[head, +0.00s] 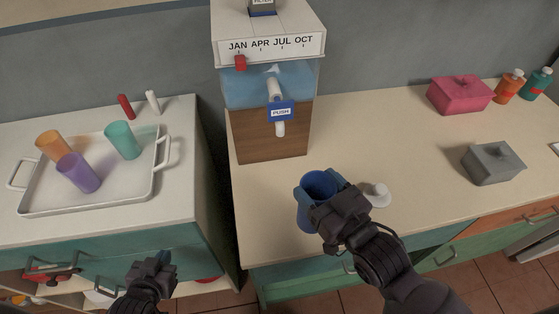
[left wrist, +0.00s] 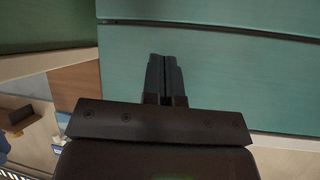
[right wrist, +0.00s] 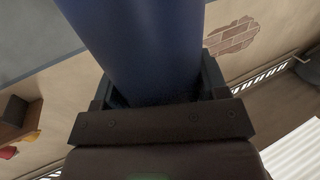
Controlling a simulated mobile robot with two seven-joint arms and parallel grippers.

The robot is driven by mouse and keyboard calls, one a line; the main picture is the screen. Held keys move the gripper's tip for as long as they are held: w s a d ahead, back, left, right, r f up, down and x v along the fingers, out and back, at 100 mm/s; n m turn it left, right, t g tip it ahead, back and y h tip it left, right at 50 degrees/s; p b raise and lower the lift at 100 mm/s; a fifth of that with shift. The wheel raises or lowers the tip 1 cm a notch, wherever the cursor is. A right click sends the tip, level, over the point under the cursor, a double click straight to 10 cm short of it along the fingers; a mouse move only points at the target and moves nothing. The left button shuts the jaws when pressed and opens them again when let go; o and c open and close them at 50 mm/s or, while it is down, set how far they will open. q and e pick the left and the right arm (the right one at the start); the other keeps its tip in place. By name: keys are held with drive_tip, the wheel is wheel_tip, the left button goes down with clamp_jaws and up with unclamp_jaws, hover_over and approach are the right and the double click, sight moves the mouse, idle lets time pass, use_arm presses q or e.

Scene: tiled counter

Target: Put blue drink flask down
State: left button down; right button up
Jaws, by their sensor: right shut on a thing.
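The blue drink flask (head: 319,184) is open at the top and roughly upright at the front edge of the right counter. My right gripper (head: 322,200) is shut on the flask's side. In the right wrist view the flask (right wrist: 145,45) stands between the two fingers. Whether its base touches the counter is hidden by the gripper. A white lid-like piece (head: 377,194) lies on the counter just right of the gripper. My left gripper (head: 152,262) is in front of the left cabinet. In the left wrist view its fingers (left wrist: 165,78) are together with nothing between them.
A water dispenser (head: 270,130) with a PUSH tap stands behind the flask. A pink box (head: 460,95), a grey box (head: 492,163) and orange and teal bottles (head: 509,86) are to the right. A white tray (head: 110,190) with cups is on the left counter. The right counter's middle is clear.

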sight(306, 186)
drive_tip(key=w+a+f, duration=0.3)
drive_tip(key=w+a, duration=0.4)
drive_tip(key=w, duration=0.3)
drive_tip(key=shift+w+f, duration=0.25)
drive_tip(key=shift+w, duration=0.05)
drive_tip(key=shift+f, duration=0.1)
drive_tip(key=o, duration=1.1)
drive_tip(key=shift+o, duration=0.2)
drive_tip(key=v, duration=1.2)
